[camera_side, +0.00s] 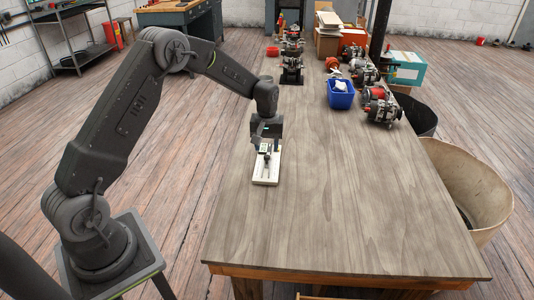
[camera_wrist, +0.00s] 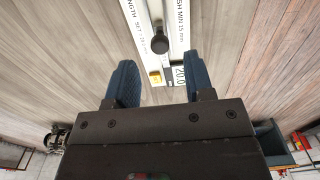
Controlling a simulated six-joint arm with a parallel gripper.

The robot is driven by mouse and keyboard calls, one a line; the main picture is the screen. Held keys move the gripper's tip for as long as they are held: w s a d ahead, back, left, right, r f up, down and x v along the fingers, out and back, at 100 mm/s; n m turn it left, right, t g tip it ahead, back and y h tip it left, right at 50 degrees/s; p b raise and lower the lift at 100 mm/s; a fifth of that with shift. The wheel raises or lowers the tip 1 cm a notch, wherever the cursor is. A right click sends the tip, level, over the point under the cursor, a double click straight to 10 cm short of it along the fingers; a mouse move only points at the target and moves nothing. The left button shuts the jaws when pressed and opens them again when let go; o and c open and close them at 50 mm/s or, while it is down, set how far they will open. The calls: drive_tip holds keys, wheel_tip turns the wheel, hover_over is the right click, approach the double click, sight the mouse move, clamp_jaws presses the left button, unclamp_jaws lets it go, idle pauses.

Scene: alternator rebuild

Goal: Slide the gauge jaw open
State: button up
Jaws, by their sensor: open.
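The gauge (camera_side: 265,178) is a narrow white board lying on the wooden table, near its left edge. In the wrist view the gauge (camera_wrist: 131,12) has printed lettering, a dark central slot and a round black knob (camera_wrist: 160,44) on it. A small display (camera_wrist: 178,74) reading about 20.0 and a yellow block (camera_wrist: 155,77) sit nearer to me. My gripper (camera_wrist: 162,82) is open and empty, its two blue-grey fingers apart on either side of the gauge's near end. In the side view my gripper (camera_side: 266,143) is just over the gauge's far part; contact cannot be told.
A blue bin (camera_side: 341,99), alternators (camera_side: 381,107), boxes (camera_side: 328,38) and a dark stand with a red part (camera_side: 291,62) are at the table's back. The table (camera_side: 330,210) is bare to the right of and in front of the gauge.

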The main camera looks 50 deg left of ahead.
sight(267, 156)
drive_tip(key=shift+f, duration=1.8)
drive_tip(key=shift+c, duration=0.4)
clamp_jaws()
